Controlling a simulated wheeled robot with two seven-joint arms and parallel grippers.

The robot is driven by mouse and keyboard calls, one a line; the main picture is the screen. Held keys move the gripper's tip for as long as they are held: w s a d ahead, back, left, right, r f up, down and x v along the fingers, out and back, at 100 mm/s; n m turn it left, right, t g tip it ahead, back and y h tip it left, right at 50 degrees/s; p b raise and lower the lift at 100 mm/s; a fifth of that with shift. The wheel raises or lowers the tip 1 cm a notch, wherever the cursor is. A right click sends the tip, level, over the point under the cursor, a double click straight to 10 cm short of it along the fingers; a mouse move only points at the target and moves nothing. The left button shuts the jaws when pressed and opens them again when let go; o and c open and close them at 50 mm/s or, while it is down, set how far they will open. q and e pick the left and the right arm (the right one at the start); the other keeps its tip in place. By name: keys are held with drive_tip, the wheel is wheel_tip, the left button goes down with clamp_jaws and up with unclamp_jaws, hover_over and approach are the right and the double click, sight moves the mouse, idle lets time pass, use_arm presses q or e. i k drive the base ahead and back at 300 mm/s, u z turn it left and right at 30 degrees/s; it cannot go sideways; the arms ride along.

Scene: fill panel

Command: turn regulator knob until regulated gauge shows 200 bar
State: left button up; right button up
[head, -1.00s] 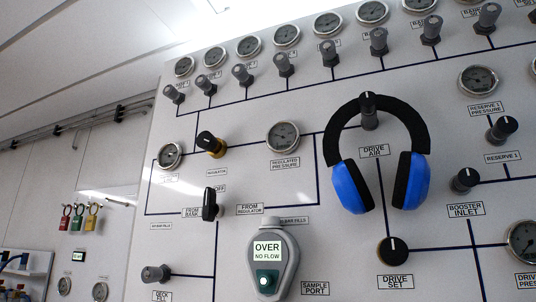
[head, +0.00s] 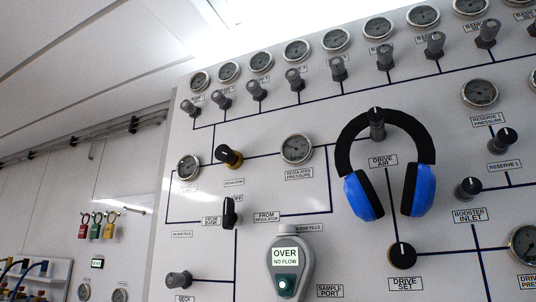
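The regulator knob (head: 229,156), black with a yellow-brass base, sits on the upper left of the panel above a small label. The regulated pressure gauge (head: 297,149) is a round steel-rimmed dial to its right, with its label below. Its needle and numbers are too small to read. Another gauge (head: 188,167) sits left of the knob, its label washed out by glare. A black selector handle (head: 230,212) stands below, between the FROM BANK and FROM REGULATOR labels. Neither of my grippers shows in the head view.
Blue headphones (head: 362,195) hang over the drive air knob (head: 377,118). A grey handheld meter (head: 288,262) reading OVER, NO FLOW covers the lower middle. Valves and gauges line the panel top. Coloured padlocks (head: 96,228) hang on the left wall. The space before the regulator knob looks clear.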

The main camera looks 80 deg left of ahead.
sight(223, 153)
drive_tip(key=k, duration=0.65)
drive_tip(key=u, duration=0.95)
